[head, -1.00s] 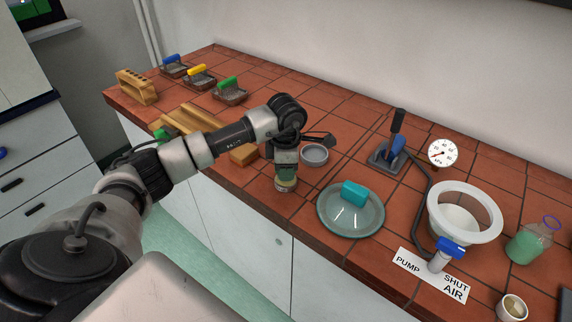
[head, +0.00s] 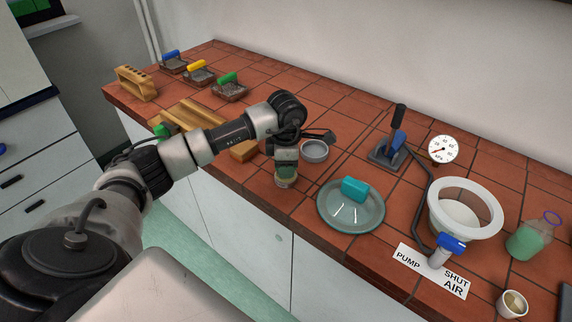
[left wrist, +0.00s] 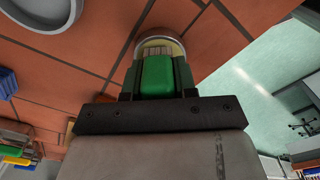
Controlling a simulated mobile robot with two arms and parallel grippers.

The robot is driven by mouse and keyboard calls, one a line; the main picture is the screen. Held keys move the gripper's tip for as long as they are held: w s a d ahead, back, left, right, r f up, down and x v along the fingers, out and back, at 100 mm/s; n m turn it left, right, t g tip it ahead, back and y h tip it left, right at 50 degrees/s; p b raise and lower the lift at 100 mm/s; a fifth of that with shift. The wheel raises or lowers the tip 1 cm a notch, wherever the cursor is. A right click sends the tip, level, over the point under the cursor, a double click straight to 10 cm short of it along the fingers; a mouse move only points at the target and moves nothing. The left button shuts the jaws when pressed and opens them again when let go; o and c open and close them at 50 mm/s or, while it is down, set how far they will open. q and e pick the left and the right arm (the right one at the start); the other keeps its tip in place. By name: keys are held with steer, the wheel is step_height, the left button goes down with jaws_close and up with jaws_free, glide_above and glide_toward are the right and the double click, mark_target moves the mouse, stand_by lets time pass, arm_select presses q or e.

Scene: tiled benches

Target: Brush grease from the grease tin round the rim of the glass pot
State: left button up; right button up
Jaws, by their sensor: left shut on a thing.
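My left gripper (head: 286,162) is shut on a green-handled brush, whose handle (left wrist: 157,75) shows in the left wrist view. It points down over the grease tin (head: 285,183), a small round tin near the bench's front edge. The tin's pale rim (left wrist: 160,41) also shows in the left wrist view, around the brush's lower end. I cannot tell whether the bristles touch the grease. The glass pot (head: 465,203) stands at the right with a wide, pale flat rim facing up. My right gripper is not in view.
A round glass lid (head: 338,221) with a teal block on it lies between tin and pot. A grey dish (head: 314,151) is behind the tin. A lever pump (head: 388,153), gauge (head: 442,149), blue-handled tap (head: 449,246), green bottle (head: 527,240) and small cup (head: 512,304) surround the pot.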

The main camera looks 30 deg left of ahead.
arm_select(q)
steer(key=shift+f+b, duration=0.4)
steer(key=shift+f, duration=0.05)
stand_by(1.4)
steer(key=shift+r+p, duration=2.15)
steer(key=shift+r, duration=1.4)
steer(key=s+d+m, duration=1.3)
steer(key=s+m, duration=0.2)
steer(key=m, duration=1)
steer(key=shift+d+r, duration=0.2)
steer(key=shift+r, duration=0.05)
